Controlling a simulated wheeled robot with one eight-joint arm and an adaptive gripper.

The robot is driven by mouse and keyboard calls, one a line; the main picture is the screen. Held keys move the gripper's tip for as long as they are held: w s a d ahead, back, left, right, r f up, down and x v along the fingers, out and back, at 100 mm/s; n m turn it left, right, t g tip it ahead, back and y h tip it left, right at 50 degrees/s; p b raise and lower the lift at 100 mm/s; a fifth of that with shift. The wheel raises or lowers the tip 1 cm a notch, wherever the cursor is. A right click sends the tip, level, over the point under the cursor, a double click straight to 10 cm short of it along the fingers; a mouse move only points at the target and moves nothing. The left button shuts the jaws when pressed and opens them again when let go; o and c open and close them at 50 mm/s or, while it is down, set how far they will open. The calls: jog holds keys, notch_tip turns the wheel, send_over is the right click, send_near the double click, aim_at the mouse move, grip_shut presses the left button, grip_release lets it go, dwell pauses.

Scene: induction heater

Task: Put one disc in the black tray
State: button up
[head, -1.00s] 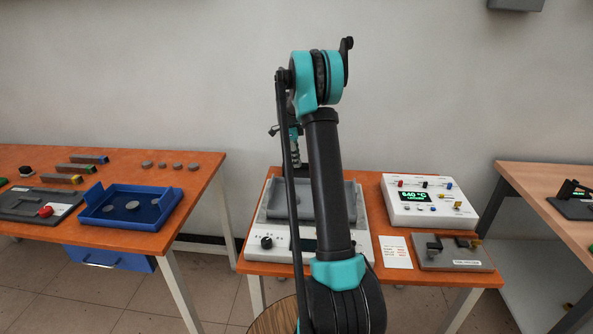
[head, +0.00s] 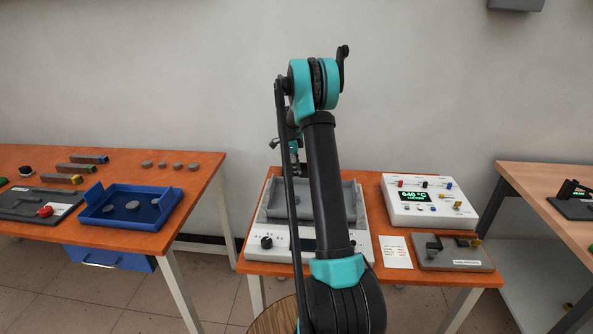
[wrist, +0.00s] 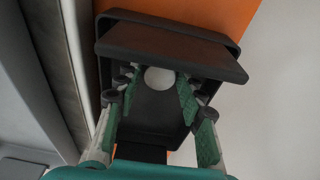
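In the wrist view a pale grey round disc (wrist: 159,78) sits between the tips of my gripper (wrist: 159,88). The fingers lean inward and appear shut on it. A black tray (wrist: 148,20) with a raised dark panel (wrist: 170,50) lies below and beyond the fingers. The disc shows just at the panel's near edge; its height above the tray floor is unclear. Two grey discs (head: 132,205) lie in the blue tray (head: 98,214), and several discs (head: 178,167) lie on the left table.
The heater (head: 359,245) stands behind my arm on the middle table. A white control box (head: 432,212) reading 640 °C, a white card (head: 397,252) and a grey fixture (head: 455,258) are to its right.

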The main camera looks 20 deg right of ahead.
aim_at(292, 175)
jog(key=shift+o, duration=0.8)
notch_tip(292, 175, up, 12)
jog(key=a, duration=0.1)
jog(key=shift+w+a+r, duration=0.15)
jog(key=shift+w+a, duration=0.2)
